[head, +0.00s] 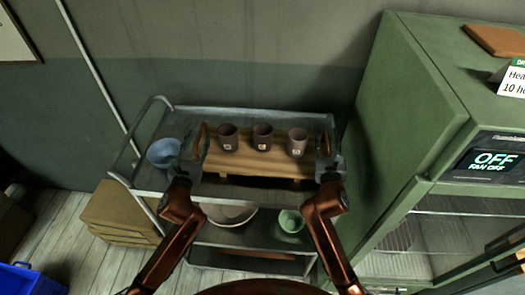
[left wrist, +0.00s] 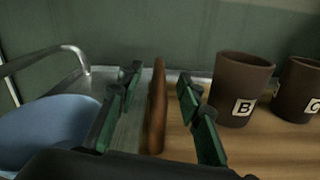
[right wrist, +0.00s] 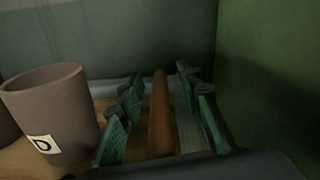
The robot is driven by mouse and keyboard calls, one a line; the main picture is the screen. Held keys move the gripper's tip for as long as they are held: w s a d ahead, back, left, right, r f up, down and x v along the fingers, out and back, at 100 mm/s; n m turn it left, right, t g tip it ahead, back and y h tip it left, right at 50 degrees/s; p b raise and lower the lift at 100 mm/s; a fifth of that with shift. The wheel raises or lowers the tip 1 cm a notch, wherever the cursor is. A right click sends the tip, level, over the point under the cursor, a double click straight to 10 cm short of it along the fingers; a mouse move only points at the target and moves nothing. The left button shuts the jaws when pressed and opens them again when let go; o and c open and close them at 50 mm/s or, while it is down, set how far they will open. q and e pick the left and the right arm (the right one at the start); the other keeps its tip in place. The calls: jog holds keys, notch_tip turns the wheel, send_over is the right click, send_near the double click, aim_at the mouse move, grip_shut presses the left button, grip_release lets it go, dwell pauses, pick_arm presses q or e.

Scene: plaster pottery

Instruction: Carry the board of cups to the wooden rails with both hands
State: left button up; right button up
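The wooden board (head: 250,167) lies on the top shelf of a metal cart, with three brown cups in a row: left (head: 228,137), middle (head: 262,136) and right (head: 297,141). Labels B (left wrist: 243,108) and C (left wrist: 312,106) show in the left wrist view, D (right wrist: 42,145) in the right. My left gripper (left wrist: 155,100) is open, its fingers either side of the board's left handle (left wrist: 157,120) with gaps. My right gripper (right wrist: 163,105) is open around the right handle (right wrist: 161,125), also with gaps. I cannot make out the wooden rails.
A blue bowl (head: 163,152) sits left of the board on the cart (head: 150,182). A pale bowl (head: 228,214) and green bowl (head: 291,221) are on the lower shelf. A green cabinet (head: 400,120) stands close on the right, its display reading OFF. Boxes (head: 120,208) stand left.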

pick_arm(q)
jog(key=shift+c, duration=0.7)
pick_arm(e)
jog(key=shift+c, duration=0.7)
pick_arm(q)
grip_shut()
pick_arm(e)
grip_shut()
pick_arm(q)
jog(key=shift+d+r, duration=0.1)
jog(key=shift+r, duration=0.15)
pick_arm(e)
jog(key=shift+r, duration=0.2)
